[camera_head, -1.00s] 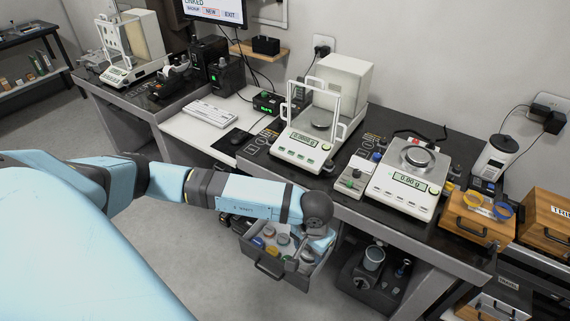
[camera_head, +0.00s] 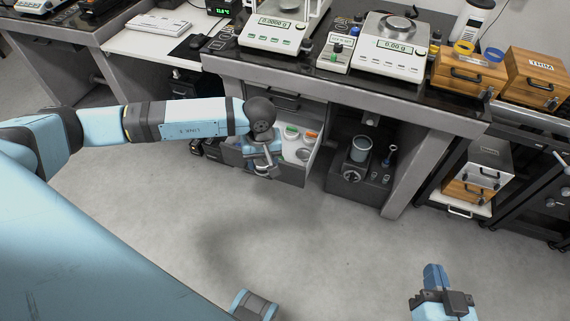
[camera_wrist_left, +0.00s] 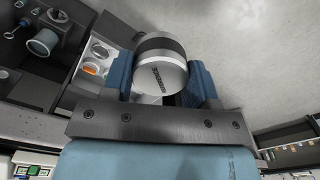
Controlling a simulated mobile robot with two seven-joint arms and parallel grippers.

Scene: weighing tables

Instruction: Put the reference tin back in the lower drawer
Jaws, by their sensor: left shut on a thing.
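The reference tin (camera_wrist_left: 162,72), silver with a dark band and small lettering, sits between the two blue fingers in the left wrist view. My left gripper (camera_head: 263,166) is shut on it. In the head view the gripper hangs at the left part of the open lower drawer (camera_head: 286,177), and the tin is hard to make out there. The drawer also shows in the left wrist view (camera_wrist_left: 72,98), beside the tin, with lidded pots in it. My right gripper (camera_head: 437,280) is low at the right, away from the drawer; its opening is unclear.
An upper drawer (camera_head: 285,101) is shut above the open one. The bench edge (camera_head: 340,93) overhangs both. A dark unit with a grey cup (camera_head: 361,149) stands to the right under the bench. The floor (camera_head: 330,240) in front is clear.

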